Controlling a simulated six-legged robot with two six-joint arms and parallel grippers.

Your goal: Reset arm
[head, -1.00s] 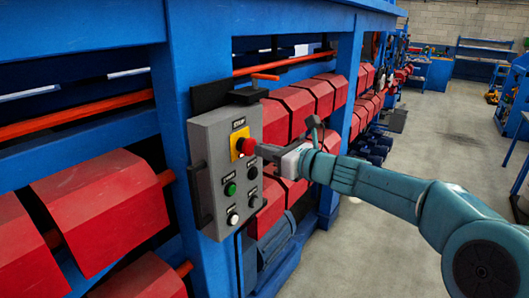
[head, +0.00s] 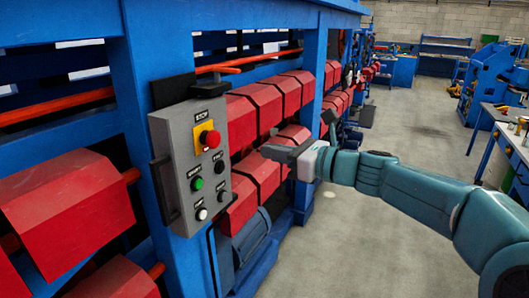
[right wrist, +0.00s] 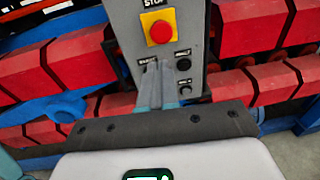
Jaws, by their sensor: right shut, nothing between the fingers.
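My right gripper (head: 272,151) is shut and empty in the head view. It is to the right of the grey control panel (head: 169,133), apart from it. The panel has a red stop button (head: 210,138) on a yellow plate, a green button (head: 196,184), a white button (head: 202,214) and black buttons. In the right wrist view the shut fingers (right wrist: 158,80) point at the panel and hide part of its lower buttons. The red stop button (right wrist: 160,32) shows above the fingertips. My left gripper is not in view.
A blue machine frame (head: 160,70) with red angular blocks (head: 70,205) stands behind and around the panel. Open grey floor (head: 345,235) lies to the right. A workbench (head: 507,130) stands at the far right.

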